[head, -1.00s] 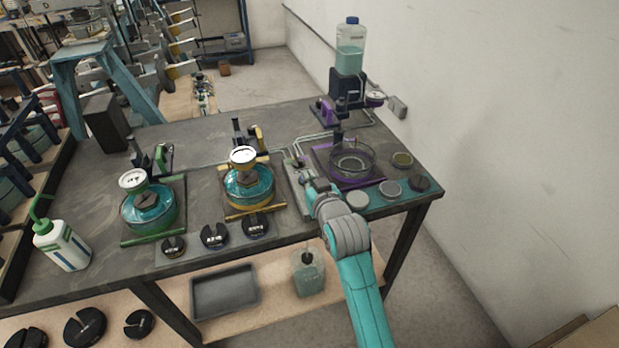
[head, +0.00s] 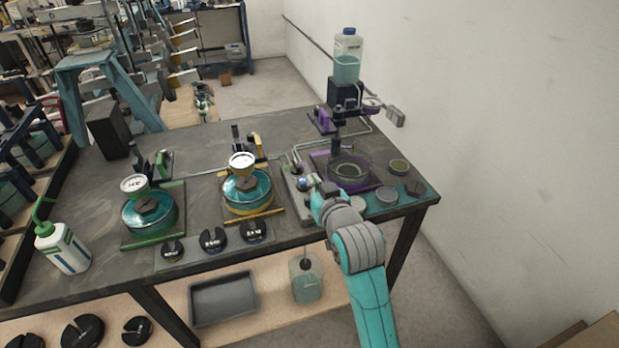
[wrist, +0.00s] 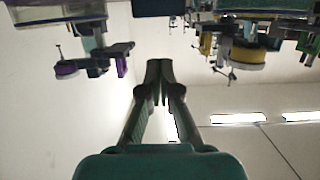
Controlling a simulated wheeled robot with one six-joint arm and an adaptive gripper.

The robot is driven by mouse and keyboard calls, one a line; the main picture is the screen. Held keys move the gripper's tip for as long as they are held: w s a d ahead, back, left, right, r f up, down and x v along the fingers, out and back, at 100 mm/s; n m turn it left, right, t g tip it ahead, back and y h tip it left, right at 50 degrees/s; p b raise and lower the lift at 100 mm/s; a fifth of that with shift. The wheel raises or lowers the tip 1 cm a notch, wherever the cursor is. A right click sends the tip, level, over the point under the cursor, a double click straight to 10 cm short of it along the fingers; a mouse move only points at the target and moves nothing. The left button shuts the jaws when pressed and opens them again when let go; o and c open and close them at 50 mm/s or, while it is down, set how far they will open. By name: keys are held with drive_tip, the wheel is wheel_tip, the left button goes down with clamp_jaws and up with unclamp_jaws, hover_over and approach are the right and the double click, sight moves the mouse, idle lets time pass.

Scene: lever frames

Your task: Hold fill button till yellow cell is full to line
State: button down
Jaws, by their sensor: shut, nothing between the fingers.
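The yellow cell (head: 262,207) is a round glass dish of teal liquid in a yellow-trimmed frame, with a white dial gauge (head: 241,160) on top. Its fill line is too small to make out. A narrow control panel (head: 296,182) with small knobs or buttons stands just right of it; I cannot tell which is the fill button. My gripper (wrist: 160,72) is shut and empty in the wrist view. In the head view my wrist is at the bench's front edge by the panel and hides the fingers; I cannot tell whether they touch anything.
A green-framed cell (head: 150,215) stands to the left. A purple-framed dish (head: 349,172) stands right of the panel, below a bottle of teal liquid (head: 347,68). Black slotted weights (head: 213,240) lie along the front edge. A squeeze bottle (head: 62,248) stands at the left.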

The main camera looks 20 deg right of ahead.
drive_tip(key=shift+v, duration=2.1)
drive_tip(key=shift+r, duration=0.1)
drive_tip(key=s+f, duration=1.5)
drive_tip(key=s, duration=0.5)
drive_tip(key=f+v, duration=0.2)
drive_tip(key=v, duration=0.9)
drive_tip(key=s+f+v, duration=0.1)
drive_tip(key=f+v, duration=0.2)
drive_tip(key=v, duration=0.9)
drive_tip(key=shift+s+r+g, duration=0.3)
drive_tip(key=shift+s, duration=0.15)
